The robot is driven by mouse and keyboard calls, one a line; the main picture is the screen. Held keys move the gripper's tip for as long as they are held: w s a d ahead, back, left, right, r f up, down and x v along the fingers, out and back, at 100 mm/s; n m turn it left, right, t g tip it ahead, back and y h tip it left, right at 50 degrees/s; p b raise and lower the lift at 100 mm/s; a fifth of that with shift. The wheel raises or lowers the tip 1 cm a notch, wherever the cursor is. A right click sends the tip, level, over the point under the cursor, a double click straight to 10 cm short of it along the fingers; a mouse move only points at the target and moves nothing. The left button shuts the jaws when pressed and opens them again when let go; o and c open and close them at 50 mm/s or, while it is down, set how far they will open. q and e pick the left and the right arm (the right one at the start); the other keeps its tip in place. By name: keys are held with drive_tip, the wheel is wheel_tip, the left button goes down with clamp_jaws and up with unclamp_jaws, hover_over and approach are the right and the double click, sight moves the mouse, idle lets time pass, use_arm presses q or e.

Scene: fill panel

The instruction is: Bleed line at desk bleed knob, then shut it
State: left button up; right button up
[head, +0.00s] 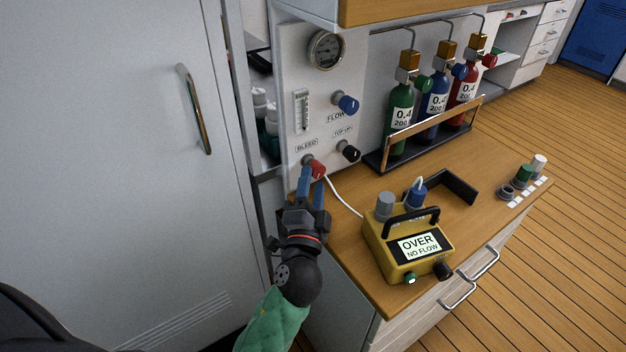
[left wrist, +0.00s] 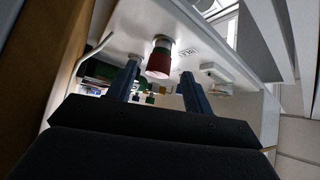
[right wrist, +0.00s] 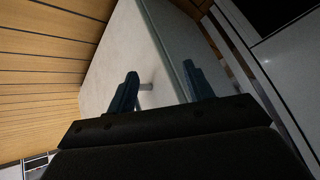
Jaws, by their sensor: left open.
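The red bleed knob (head: 315,168) sits low on the white panel (head: 296,75), under the BLEED label. My left gripper (head: 312,182) is right at the knob, its blue fingers open and pointing up at the panel. In the left wrist view, the red knob (left wrist: 159,63) shows between and just beyond the two spread fingertips; I cannot tell whether either touches it. The yellow meter (head: 376,246) on the desk reads OVER, NO FLOW. My right gripper (right wrist: 160,85) shows only in its wrist view, open and empty.
A blue flow knob (head: 346,104), a black top-up knob (head: 348,152) and a round gauge (head: 326,49) are on the same panel. A white tube (head: 343,197) runs from near the bleed knob towards the meter. Gas cylinders (head: 435,100) stand in a rack behind.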

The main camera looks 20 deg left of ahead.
use_arm(q)
drive_tip(key=shift+b+v, duration=0.65)
drive_tip(key=shift+v, duration=2.2)
use_arm(e)
drive_tip(key=shift+w+d+f+t, duration=0.1)
drive_tip(key=shift+d+f+t, duration=0.1)
drive_tip(key=shift+f, duration=0.65)
drive_tip(key=shift+w+d+f+t, duration=0.1)
drive_tip(key=shift+d+f, duration=0.05)
drive_tip(key=shift+f, duration=0.65)
use_arm(q)
drive_tip(key=shift+a, duration=0.1)
